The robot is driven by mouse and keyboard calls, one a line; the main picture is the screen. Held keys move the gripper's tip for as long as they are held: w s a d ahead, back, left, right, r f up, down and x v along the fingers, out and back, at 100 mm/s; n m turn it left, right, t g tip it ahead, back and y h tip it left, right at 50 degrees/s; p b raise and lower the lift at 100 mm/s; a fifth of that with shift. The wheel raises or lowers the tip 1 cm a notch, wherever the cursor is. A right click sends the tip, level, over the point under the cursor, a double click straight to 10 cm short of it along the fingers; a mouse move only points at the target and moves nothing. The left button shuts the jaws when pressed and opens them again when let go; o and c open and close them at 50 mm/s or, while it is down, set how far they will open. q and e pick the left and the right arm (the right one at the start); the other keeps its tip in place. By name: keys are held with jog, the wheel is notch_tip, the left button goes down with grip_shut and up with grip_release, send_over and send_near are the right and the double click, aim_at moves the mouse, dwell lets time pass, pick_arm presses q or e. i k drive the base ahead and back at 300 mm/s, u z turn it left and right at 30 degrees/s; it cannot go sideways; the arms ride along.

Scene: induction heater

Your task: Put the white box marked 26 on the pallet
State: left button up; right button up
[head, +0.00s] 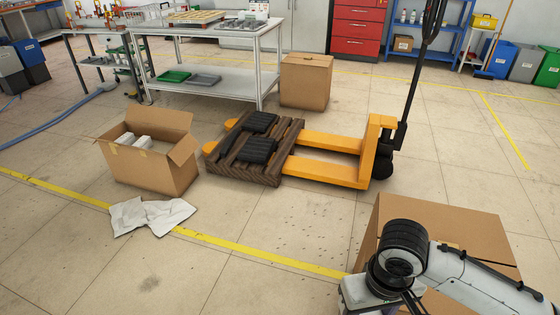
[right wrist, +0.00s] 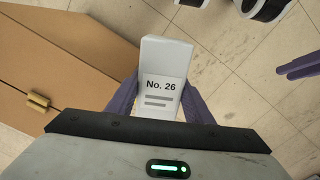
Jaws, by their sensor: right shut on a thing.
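The white box marked No. 26 (right wrist: 163,85) is in the right wrist view, upright in the picture with its label facing the camera. My right gripper (right wrist: 162,95) is shut on it, with one purple finger on each side. In the head view my right arm is at the lower right, and the box and fingers cannot be made out there. The dark brown wooden pallet (head: 215,160) lies on the forks of a yellow pallet jack, well away from this arm. Two black ribbed items (head: 257,150) lie on it. Purple fingers, seemingly my left gripper (right wrist: 298,67), show at the right wrist view's right edge.
A closed cardboard box (head: 450,225) stands beside my right arm; cardboard (right wrist: 70,60) also fills the right wrist view's left side. An open carton (head: 150,172) with white items stands left of the pallet, near crumpled paper (head: 152,216). The jack (head: 330,165) blocks the pallet's right side.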

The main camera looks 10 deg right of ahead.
aim_at(288, 131)
jog(key=z, duration=3.3)
jog(key=i, duration=3.3)
jog(key=u, duration=2.75)
jog(key=i, duration=3.65)
jog(key=u, duration=0.05)
